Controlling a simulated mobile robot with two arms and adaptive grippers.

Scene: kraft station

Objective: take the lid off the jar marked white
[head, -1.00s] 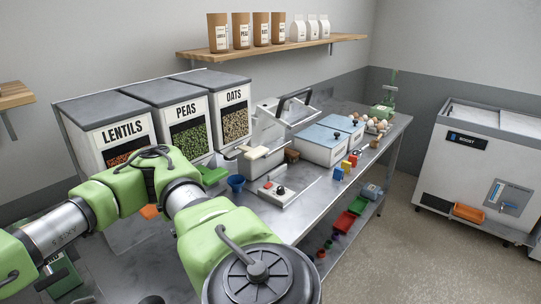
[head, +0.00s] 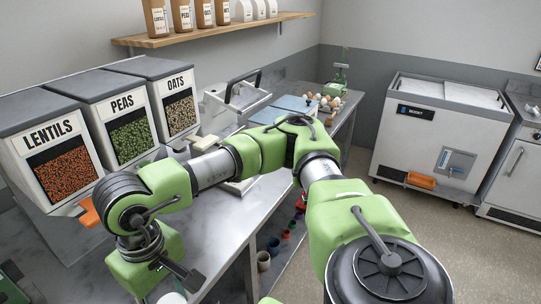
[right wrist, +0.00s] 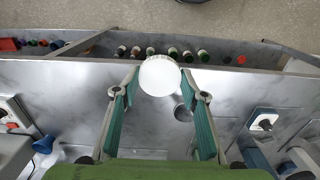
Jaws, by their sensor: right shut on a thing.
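In the right wrist view a round white lid-like piece (right wrist: 159,77) sits between the fingertips of my right gripper (right wrist: 160,80), which is shut on it. Its top faces the camera, and no marking on it can be read. Whether a jar is still under it cannot be told. My left gripper is not in view.
Lentils (head: 60,150), peas (head: 122,120) and oats (head: 172,95) dispensers line the back of the table (head: 222,225). Small bottles (right wrist: 170,53) stand in a row beyond the table edge, apparently lower down. A chest freezer (head: 430,135) stands to the right.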

